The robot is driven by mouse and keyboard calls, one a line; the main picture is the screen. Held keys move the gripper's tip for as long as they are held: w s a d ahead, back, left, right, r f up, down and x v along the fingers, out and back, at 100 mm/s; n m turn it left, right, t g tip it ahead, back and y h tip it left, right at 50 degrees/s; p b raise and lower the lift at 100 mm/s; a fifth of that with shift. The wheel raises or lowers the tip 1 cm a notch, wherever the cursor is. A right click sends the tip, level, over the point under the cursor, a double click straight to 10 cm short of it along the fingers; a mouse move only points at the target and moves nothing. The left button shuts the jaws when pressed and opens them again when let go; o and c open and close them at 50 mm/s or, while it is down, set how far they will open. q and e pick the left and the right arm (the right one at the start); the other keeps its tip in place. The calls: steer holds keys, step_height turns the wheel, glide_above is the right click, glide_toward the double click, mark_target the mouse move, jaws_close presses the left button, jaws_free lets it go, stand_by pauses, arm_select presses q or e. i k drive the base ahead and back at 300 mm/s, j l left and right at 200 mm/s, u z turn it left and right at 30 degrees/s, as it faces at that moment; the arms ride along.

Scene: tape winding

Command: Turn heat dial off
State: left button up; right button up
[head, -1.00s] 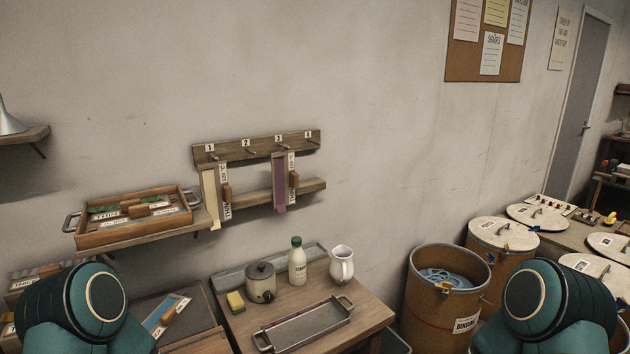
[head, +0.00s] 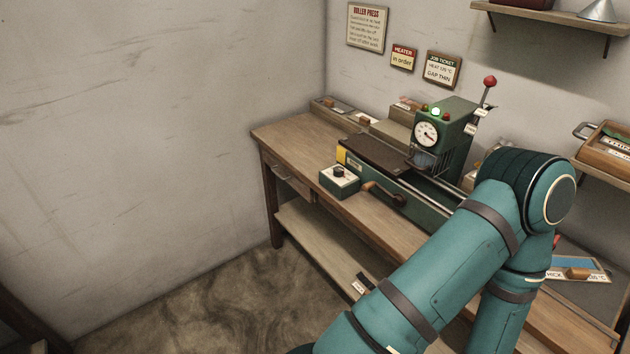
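The heat dial is probably the black knob (head: 339,171) on a small green box (head: 339,182) at the front of the bench, left of the roller press (head: 446,130). Its pointer setting is too small to read. The press has a round white gauge (head: 426,133), a lit green lamp (head: 435,112) and a red-knobbed lever (head: 489,82). One of my teal arms crosses the lower right of the head view, bent at the elbow, and covers part of the bench. Neither gripper shows.
The wooden bench (head: 286,133) has a drawer and a lower shelf (head: 310,240). A curved wooden handle (head: 384,190) sticks out in front of the press. Wall signs, including a heater card (head: 403,57), hang above. The floor (head: 205,315) left of the bench is clear.

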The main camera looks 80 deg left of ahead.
mark_target(339, 171)
steer(key=u, duration=2.3)
